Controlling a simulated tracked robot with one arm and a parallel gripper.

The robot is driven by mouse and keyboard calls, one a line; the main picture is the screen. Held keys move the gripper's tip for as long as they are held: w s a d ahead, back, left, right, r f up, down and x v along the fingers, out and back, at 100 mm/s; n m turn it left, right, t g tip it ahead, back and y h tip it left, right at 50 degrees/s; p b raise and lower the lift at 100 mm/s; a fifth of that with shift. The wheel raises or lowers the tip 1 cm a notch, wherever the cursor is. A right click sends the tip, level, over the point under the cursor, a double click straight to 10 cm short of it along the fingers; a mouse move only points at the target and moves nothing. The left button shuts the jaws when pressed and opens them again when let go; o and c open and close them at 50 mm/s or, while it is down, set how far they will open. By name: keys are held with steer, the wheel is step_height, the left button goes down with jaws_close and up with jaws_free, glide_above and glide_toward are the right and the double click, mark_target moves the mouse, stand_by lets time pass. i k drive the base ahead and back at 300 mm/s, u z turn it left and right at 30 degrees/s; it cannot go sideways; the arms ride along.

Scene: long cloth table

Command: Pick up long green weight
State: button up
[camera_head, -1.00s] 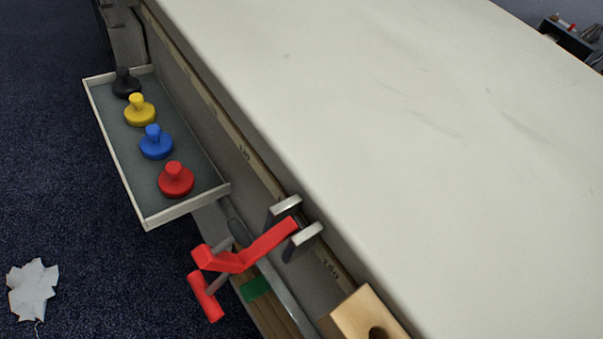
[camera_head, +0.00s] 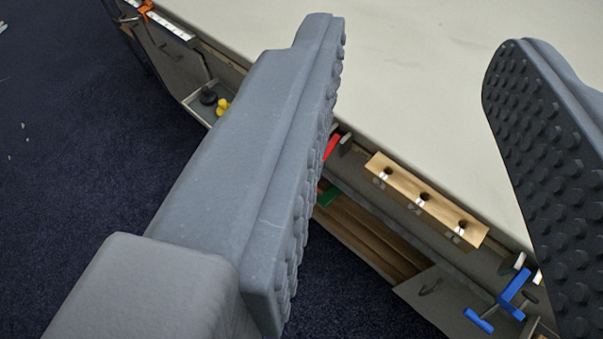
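My gripper (camera_head: 415,45) is open and empty, its two grey studded fingers spread wide apart in front of the camera. A small green patch (camera_head: 328,196) shows just right of the left finger, in the low brown compartment under the table edge. Most of it is hidden by the finger, so I cannot tell whether it is the long green weight. No other green thing is in view.
The table (camera_head: 430,90) has a clear pale top. On its side are a red clamp (camera_head: 332,147), a wooden holed rack (camera_head: 428,200) and a blue clamp (camera_head: 512,290). A tray holding black (camera_head: 208,97) and yellow (camera_head: 222,107) weights is partly hidden. Dark carpet (camera_head: 70,150) is open at left.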

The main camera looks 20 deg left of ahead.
mark_target(324, 201)
steer(key=u, duration=2.25)
steer(key=k, duration=2.1)
steer(key=z, duration=1.15)
steer(key=i, duration=1)
steer(key=u, duration=0.1)
